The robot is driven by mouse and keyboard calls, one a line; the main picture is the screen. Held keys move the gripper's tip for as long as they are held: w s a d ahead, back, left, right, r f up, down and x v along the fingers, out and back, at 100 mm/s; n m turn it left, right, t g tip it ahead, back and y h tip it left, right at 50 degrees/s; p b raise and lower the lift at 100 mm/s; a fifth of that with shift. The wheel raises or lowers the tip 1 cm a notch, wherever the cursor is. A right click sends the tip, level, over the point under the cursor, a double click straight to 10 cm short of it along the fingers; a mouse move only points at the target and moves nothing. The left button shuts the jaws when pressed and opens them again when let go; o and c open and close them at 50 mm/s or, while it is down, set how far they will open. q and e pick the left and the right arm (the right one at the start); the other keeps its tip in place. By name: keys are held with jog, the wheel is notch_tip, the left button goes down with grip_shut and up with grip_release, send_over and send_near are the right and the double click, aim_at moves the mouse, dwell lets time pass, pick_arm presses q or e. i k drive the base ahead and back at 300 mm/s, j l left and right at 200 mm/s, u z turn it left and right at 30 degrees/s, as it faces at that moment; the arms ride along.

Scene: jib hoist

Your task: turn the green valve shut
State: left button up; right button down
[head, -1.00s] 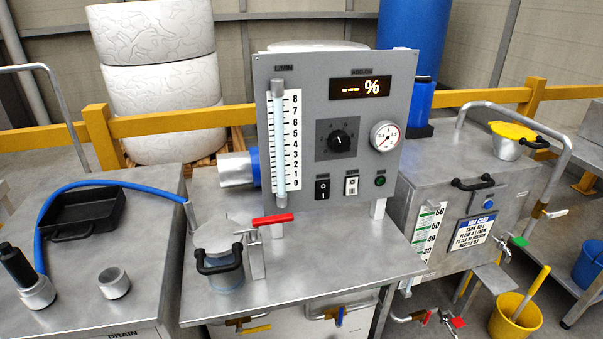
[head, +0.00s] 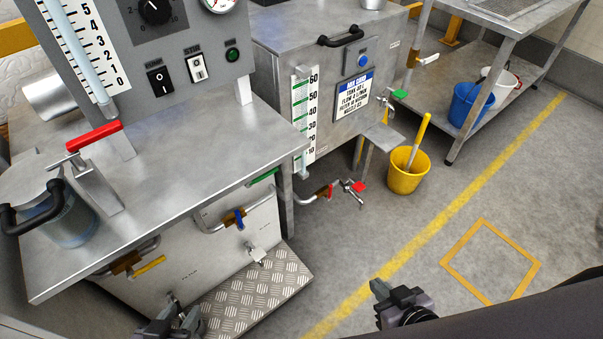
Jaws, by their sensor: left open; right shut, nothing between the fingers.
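Two green handles show. One is a small green tap handle (head: 400,94) on the front of the grey mix tank, by its right side. The other is a green lever (head: 264,176) under the front table's right end, partly hidden by the tabletop. I cannot tell which is the green valve. My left gripper (head: 181,316) is open at the bottom edge, low by the tread plate and cut off by the frame. My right gripper (head: 380,290) is shut and empty, over the floor right of the plate. Both grippers are well apart from either green handle.
The cabinet below the table carries a blue-handled valve (head: 235,218) and a yellow-handled valve (head: 149,268). A red-handled tap (head: 358,187) juts out below the tank. A yellow bucket (head: 407,172) stands beside it. The tread plate (head: 245,290) sticks out. The floor at right is clear.

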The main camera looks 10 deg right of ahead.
aim_at(266, 175)
jog(key=i+l, duration=0.1)
jog(key=l, duration=0.15)
jog(key=i+l, duration=0.15)
jog(key=i+l+u, duration=0.2)
jog(key=l, duration=0.15)
jog(key=l+u, duration=0.2)
jog(key=l, duration=0.15)
